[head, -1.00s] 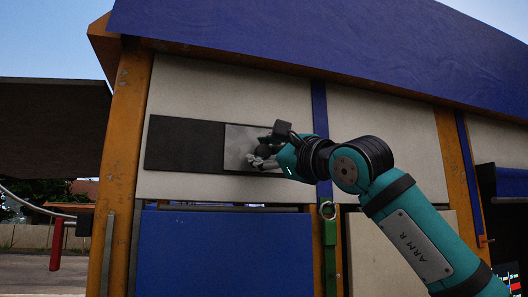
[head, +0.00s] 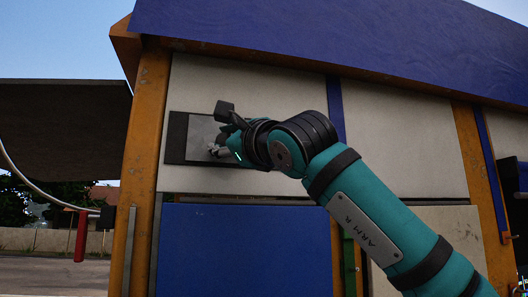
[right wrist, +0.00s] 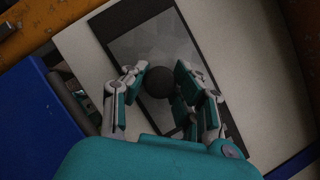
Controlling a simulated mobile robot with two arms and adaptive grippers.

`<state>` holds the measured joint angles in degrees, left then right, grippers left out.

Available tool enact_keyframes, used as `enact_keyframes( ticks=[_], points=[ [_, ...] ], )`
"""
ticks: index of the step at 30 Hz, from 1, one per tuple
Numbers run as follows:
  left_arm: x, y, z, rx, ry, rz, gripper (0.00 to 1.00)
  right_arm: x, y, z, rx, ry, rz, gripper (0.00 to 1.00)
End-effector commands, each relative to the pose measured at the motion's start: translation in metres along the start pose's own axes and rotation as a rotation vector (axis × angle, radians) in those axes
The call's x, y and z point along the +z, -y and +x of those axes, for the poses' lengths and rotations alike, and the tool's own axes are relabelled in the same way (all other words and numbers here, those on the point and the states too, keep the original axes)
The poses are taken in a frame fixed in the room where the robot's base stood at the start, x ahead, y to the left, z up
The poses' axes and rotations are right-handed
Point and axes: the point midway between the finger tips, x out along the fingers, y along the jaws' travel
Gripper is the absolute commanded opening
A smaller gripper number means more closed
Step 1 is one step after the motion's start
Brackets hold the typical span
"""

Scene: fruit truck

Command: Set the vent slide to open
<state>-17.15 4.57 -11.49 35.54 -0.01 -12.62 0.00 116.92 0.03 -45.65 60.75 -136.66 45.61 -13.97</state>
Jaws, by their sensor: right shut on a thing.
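The vent slide (head: 203,130) is a grey plate in a dark, flat frame (head: 176,138) on the pale upper wall panel. A dark strip of frame shows to the slide's left; its right part is hidden behind my right arm. In the right wrist view the slide's round dark knob (right wrist: 158,82) stands between the fingers of my right gripper (right wrist: 161,86). My right gripper also shows in the head view (head: 217,149), shut on the knob at the slide's face. My left gripper is not in view.
An orange post (head: 143,160) stands left of the panel. A blue panel (head: 245,250) lies below, and a blue awning (head: 330,45) juts out above. A red handle (head: 81,236) hangs at the far left.

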Motion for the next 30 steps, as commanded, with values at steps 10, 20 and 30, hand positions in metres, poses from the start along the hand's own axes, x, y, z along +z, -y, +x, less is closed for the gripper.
enact_keyframes(
  ticks=[10, 20, 30],
  points=[
    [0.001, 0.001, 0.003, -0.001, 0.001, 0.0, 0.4, 0.022, -0.022, 0.01, -0.002, 0.004, -0.003, 0.0],
    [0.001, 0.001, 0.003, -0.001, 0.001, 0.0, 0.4, 0.021, -0.022, 0.01, -0.001, 0.005, -0.003, 0.45],
    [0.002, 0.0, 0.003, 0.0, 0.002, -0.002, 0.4, 0.02, -0.021, 0.009, -0.001, 0.001, -0.003, 0.53]
  ],
)
